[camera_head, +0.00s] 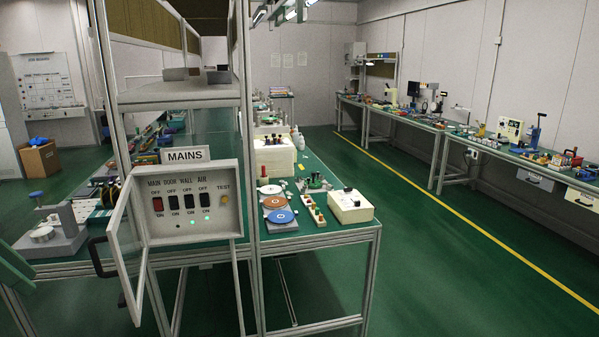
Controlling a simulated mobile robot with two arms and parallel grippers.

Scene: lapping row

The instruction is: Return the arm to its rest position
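I make out neither of my grippers nor my arms in the head view. Inside is a row of rocker switches, the leftmost one a red switch (157,205), the others dark. A yellow TEST button (224,198) is at the right. Two green lights glow below the switches.
The bench (320,236) behind the box carries an orange disc (275,202), a blue disc (281,216) and a cream box (350,207). A grey press-like device (50,236) stands at the left. Green floor (440,270) is free to the right, with a yellow line.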

